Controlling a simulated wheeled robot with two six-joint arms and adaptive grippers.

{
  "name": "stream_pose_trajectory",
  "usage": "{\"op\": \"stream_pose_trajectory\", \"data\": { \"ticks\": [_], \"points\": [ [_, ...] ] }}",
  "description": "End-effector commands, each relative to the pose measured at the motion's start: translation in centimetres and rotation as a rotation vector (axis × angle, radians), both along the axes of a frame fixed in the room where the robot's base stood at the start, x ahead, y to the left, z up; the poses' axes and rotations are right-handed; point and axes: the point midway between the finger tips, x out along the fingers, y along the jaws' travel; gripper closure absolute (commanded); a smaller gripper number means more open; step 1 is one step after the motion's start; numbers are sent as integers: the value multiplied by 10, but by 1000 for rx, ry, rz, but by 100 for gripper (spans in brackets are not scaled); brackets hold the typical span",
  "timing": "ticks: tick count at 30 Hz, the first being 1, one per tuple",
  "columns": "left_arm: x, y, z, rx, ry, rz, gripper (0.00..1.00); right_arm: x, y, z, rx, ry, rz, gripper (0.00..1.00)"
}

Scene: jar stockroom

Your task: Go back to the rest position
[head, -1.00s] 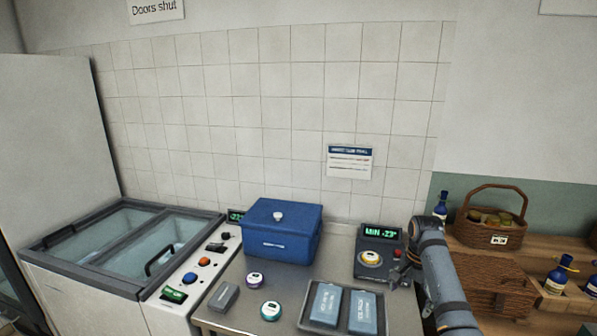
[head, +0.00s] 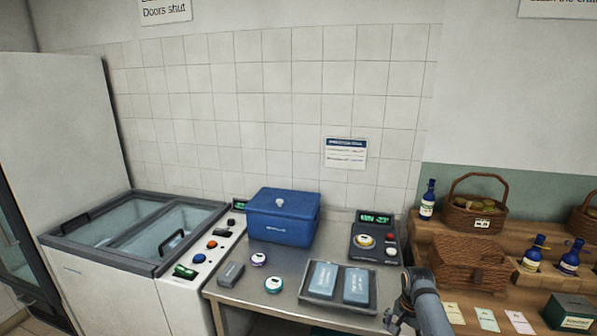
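A grey jointed part of my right arm (head: 424,300) shows at the bottom edge of the head view, right of the steel bench (head: 258,316). It overlaps the picture of the bench's right end. I cannot make out the fingers of my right gripper, and nothing held shows there. My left arm and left gripper are out of view.
A blue lidded box (head: 283,222), a control unit (head: 374,239) and a grey tray (head: 366,310) with two packs stand on the bench. A chest freezer (head: 62,252) stands left. Wooden shelves (head: 420,238) with baskets and bottles stand right.

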Motion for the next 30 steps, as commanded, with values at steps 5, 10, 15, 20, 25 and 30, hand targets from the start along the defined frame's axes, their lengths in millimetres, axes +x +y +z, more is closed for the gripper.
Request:
{"op": "stream_pose_trajectory", "data": {
  "ticks": [5, 10, 15, 20, 25, 30],
  "points": [
    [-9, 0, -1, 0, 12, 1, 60, -34, 0, -83, -17, 4, 104, 11],
    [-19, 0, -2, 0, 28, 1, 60, -111, 2, -199, -41, 8, 277, 11],
    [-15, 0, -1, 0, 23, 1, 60, -231, 6, -305, -66, 1, 495, 11],
    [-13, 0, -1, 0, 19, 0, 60, -361, 12, -367, -82, -6, 695, 11],
    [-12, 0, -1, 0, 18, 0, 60, -460, 20, -389, -90, -22, 846, 11],
    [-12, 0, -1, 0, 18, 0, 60, -495, 23, -393, -94, -33, 902, 11]
  ]
}}
